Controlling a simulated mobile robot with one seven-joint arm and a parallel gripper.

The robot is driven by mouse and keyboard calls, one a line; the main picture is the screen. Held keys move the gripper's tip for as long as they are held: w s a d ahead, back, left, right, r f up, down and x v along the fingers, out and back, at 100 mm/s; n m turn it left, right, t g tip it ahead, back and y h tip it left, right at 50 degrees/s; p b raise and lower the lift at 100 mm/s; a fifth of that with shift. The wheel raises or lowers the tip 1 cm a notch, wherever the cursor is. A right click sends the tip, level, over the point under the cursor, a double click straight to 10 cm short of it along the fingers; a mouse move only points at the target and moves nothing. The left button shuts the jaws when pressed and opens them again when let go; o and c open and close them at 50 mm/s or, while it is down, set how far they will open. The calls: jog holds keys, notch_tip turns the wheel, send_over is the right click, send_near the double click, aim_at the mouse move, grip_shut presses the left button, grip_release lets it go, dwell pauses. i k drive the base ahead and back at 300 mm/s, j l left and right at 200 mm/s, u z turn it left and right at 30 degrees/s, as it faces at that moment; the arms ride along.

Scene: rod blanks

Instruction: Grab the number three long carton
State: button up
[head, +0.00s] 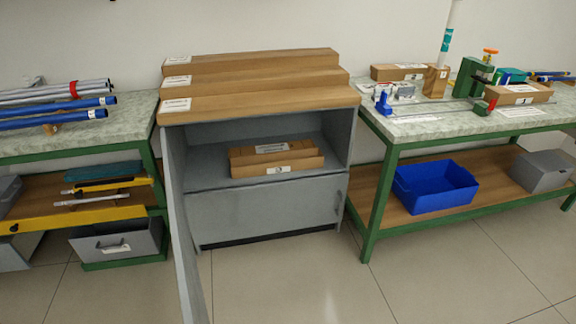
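A grey cabinet (265,212) stands in the middle with its upper compartment open. Inside lie brown cartons: a front one (250,172) with a white label bearing a mark too small to read surely, and one behind it (240,152) with a white label. On top of the cabinet, three long brown cartons or box-like pieces lie one behind another: front (270,98), middle (270,77) and back (260,60). Each has a white label at its left end, unreadable here. I cannot tell which carton is number three. My gripper is not in view.
The cabinet door (184,245) stands open toward me at the left. Left bench (135,122) holds pipes. Right bench (400,140) holds a clamp (475,78) and cartons (520,94), with a blue bin (436,187) below. Floor in front of the cabinet is clear.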

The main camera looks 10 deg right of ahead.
aim_at(277, 163)
jog(key=l, duration=1)
jog(key=i+l, duration=0.15)
jog(key=l, duration=0.2)
jog(key=i+l+u, duration=0.1)
jog(key=l, duration=0.2)
jog(key=i+l, duration=0.15)
jog(key=l, duration=0.2)
jog(key=i+l+u, duration=0.1)
jog(key=i+l, duration=0.2)
jog(key=i, duration=0.15)
jog(key=i+l+u, duration=0.1)
jog(key=i+l, duration=0.25)
jog(key=i+l+u, duration=0.55)
jog(key=u, duration=0.15)
jog(key=i+j+z, duration=0.3)
jog(key=i+l+z, duration=0.15)
jog(key=z, duration=0.2)
